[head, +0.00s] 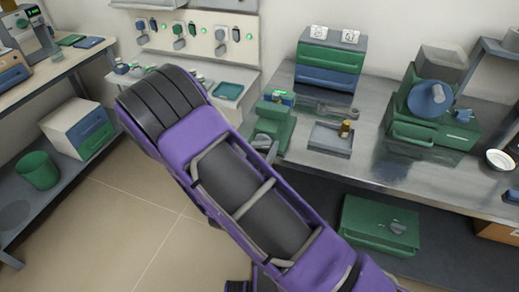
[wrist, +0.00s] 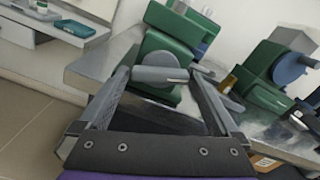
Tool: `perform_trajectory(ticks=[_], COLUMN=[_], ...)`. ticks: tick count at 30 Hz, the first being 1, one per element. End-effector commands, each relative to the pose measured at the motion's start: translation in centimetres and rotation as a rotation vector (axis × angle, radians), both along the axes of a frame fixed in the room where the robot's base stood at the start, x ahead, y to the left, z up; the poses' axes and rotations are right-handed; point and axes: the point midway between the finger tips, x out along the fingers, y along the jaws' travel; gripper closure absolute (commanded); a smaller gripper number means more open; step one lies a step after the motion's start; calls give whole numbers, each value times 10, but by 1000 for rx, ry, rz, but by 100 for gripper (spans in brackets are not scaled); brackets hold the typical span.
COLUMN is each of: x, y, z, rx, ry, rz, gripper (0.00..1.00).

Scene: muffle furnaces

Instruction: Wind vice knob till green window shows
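The green vice (head: 274,126) stands at the left front edge of the metal bench. A small bright green patch shows by its top in the head view, but I cannot tell whether it is the window. In the wrist view the vice (wrist: 158,48) is straight ahead, with a grey round knob and a grey bar (wrist: 160,75) across its front. My gripper (wrist: 159,73) has its fingers wide apart, one on each side of the knob and bar. I cannot tell whether they touch it.
A grey tray (head: 330,140) with a small brass piece lies right of the vice. A drawer box (head: 330,62) stands behind it. A green machine with a blue disc (head: 430,100) is farther right. A green case (head: 380,226) sits under the bench. The floor at left is clear.

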Motion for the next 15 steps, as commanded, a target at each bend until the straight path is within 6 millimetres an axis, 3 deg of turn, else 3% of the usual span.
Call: perform_trajectory(ticks=[1, 11, 15], x=[0, 0, 0], y=[0, 0, 0], z=[0, 0, -1], rx=[0, 0, 33], ry=[0, 0, -12], rz=[0, 0, 0], gripper=[13, 71, 71])
